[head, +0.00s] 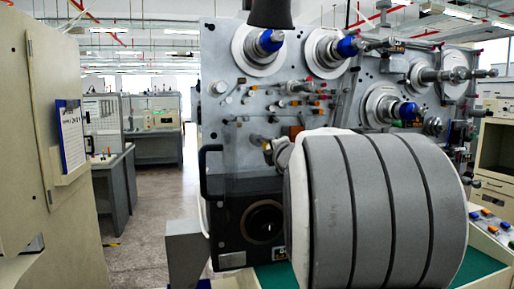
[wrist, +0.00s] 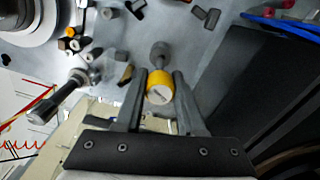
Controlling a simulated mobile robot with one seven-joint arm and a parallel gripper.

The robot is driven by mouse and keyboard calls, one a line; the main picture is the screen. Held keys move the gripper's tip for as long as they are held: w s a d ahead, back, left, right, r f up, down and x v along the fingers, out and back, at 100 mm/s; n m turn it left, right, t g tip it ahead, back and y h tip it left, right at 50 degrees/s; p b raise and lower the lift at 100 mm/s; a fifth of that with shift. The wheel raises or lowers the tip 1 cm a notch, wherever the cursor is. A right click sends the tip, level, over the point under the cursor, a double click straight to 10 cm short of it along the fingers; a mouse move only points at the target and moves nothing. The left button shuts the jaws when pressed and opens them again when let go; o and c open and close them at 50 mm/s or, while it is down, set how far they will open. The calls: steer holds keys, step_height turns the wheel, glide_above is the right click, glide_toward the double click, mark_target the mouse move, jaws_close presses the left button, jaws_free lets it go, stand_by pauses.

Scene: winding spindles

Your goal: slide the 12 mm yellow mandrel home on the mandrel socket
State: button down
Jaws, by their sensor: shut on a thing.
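In the wrist view the yellow mandrel (wrist: 160,94) is between the two fingers of my gripper (wrist: 159,82), its pale round end toward the camera. My gripper is shut on it. A dark grey round stub (wrist: 160,52) stands at the panel just beyond the mandrel and in line with it. It looks like the mandrel socket. I cannot tell whether the mandrel is on it or only close to it. In the head view my own large grey arm link hides most of the gripper, and the mandrel cannot be made out clearly.
The upright grey machine panel (head: 222,58) carries several spindles, some with blue collars (head: 271,40). In the wrist view a dark-tipped spindle (wrist: 62,95) sticks out left of my gripper. A black box (wrist: 240,75) lies to the right. A beige cabinet (head: 40,190) stands at far left.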

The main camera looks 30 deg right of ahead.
steer(key=shift+p+x, duration=0.45)
steer(key=shift+x, duration=1.65)
steer(key=shift+c, duration=2.2)
jaws_free()
